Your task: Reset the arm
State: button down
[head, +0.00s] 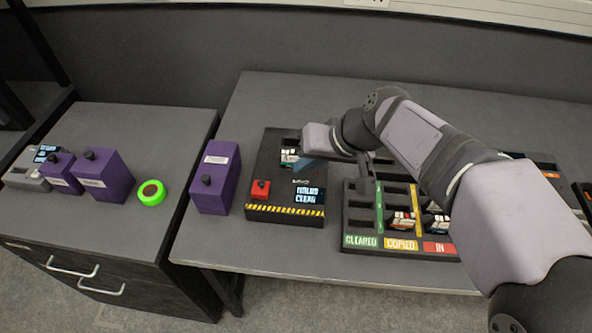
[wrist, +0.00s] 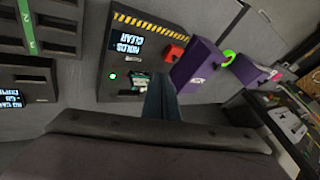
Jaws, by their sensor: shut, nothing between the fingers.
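My gripper (head: 312,172) hangs over the black device (head: 258,191) on the table, its narrow bluish fingers together and empty. In the wrist view, the closed fingers (wrist: 160,85) point at the black device (wrist: 115,68), beside a slot holding a small card (wrist: 138,82). I cannot tell whether the fingertips touch the device. The card also shows in the head view (head: 289,155), left of the fingers. My arm reaches in from the lower right and bends over the table, hiding part of what lies beneath.
A red button (head: 261,188) and a lit screen (head: 309,195) are on the device. A sorting tray (head: 361,240) with labelled lanes and several cards stands right, partly under my arm. A purple box (head: 215,178) stands left. A side cabinet holds purple boxes and a green ring (head: 151,192).

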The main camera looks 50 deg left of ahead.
jog(key=shift+d+r, duration=0.3)
jog(key=shift+r, duration=0.15)
jog(key=shift+w, duration=0.1)
jog(key=d+f+h, duration=0.1)
jog(key=d+f, duration=0.3)
jog(key=d, duration=0.2)
jog(key=d+f+m+h, duration=0.1)
jog(key=d+f+h, duration=0.1)
jog(key=d+f, duration=0.3)
jog(key=d+f+m+t+h, duration=0.1)
jog(key=d+f+h, duration=0.1)
jog(key=d+f, duration=0.2)
jog(key=shift+d+f, duration=0.15)
jog(key=shift+d, duration=0.65)
jog(key=shift+d+f, duration=0.1)
jog(key=shift+d, duration=0.65)
jog(key=w+d+r+m+p, duration=0.1)
jog(key=d+m, duration=0.2)
jog(key=d, duration=0.7)
jog(key=w+d+r+m+h+p, duration=0.1)
jog(key=d+r+m+p, duration=0.1)
jog(key=d, duration=0.9)
jog(key=w+d+r+m+p, duration=0.1)
jog(key=d+m, duration=0.3)
jog(key=d, duration=0.7)
jog(key=shift+d+r+m+t+p, duration=0.15)
jog(key=shift+r+m+t+p, duration=0.15)
jog(key=shift+m+p, duration=0.15)
